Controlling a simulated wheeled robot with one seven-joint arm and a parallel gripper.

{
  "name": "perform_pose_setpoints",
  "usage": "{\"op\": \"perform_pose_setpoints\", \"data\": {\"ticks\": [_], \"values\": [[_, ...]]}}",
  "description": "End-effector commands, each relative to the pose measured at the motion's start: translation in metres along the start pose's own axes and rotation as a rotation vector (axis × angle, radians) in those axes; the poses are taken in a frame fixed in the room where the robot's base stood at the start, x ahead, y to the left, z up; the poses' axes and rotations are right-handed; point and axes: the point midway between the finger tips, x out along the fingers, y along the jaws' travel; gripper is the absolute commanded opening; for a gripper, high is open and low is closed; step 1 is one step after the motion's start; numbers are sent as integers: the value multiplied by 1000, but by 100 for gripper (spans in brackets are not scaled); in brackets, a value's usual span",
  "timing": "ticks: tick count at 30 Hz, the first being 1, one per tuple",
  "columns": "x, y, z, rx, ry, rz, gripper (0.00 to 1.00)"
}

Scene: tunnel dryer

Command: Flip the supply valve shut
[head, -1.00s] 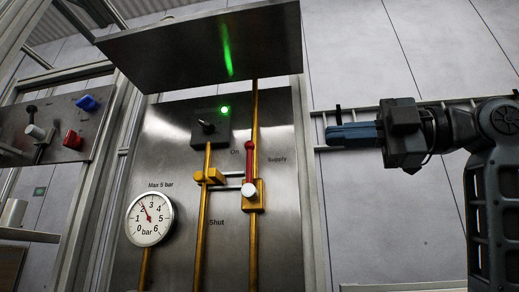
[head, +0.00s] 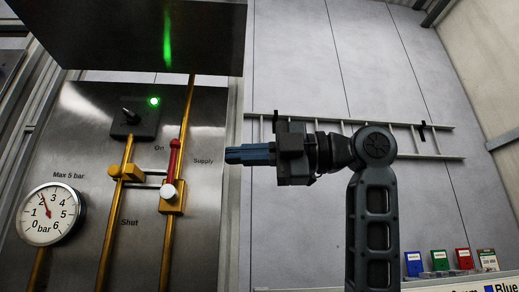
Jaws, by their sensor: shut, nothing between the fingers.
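The supply valve (head: 172,188) sits on the right-hand yellow pipe of the steel panel, beside the word Supply. Its red lever (head: 174,158) points up along the pipe, toward the On label; the Shut label (head: 129,222) is lower left. A white round knob is at the lever's pivot on a yellow block. My gripper (head: 228,155) is shut and empty, pointing left. In the picture it is right of the lever, apart from it, near the panel's right edge.
A steel hood (head: 140,35) juts out above the valve. A pressure gauge (head: 48,214) reads about 2 bar at lower left. A black switch (head: 133,118) and lit green lamp (head: 153,101) are above. A ladder (head: 430,143) hangs on the wall behind; small coloured boxes (head: 440,261) stand lower right.

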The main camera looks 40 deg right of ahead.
Motion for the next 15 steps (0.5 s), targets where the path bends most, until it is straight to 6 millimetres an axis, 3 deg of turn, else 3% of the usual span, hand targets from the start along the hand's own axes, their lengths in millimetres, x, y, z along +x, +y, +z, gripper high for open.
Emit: {"op": "perform_pose_setpoints", "data": {"ticks": [9,15], "values": [[60,2,0,2,3,-2,0],[79,1,0,2,0,0,0]]}}
